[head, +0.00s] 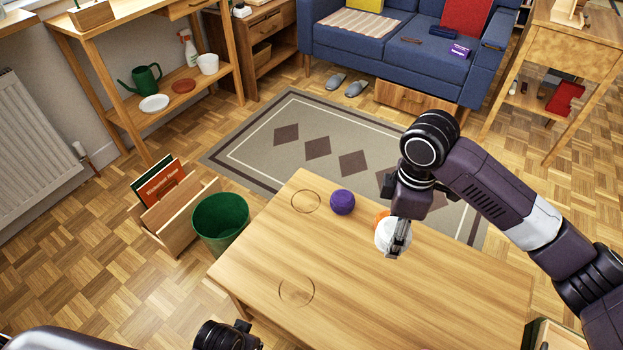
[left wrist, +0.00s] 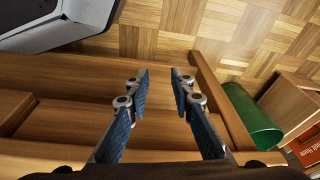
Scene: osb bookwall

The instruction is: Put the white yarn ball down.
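The white yarn ball (head: 384,233) is at my right gripper (head: 398,245), over the right part of the wooden table (head: 360,290). One finger lies across the ball's near side; the other finger is hidden. The gripper looks shut on the ball; I cannot tell whether the ball touches the tabletop. A purple yarn ball (head: 342,202) rests on the table to its left. An orange thing (head: 382,215), mostly hidden, shows just behind the white ball. My left gripper (left wrist: 161,80) is open and empty in the left wrist view, with wooden furniture below it.
Two thin rings mark the tabletop, one at the far left (head: 306,201) and one near the front (head: 296,292). A green bin (head: 221,220) and a wooden book rack (head: 178,222) stand left of the table. The front and middle of the tabletop are clear.

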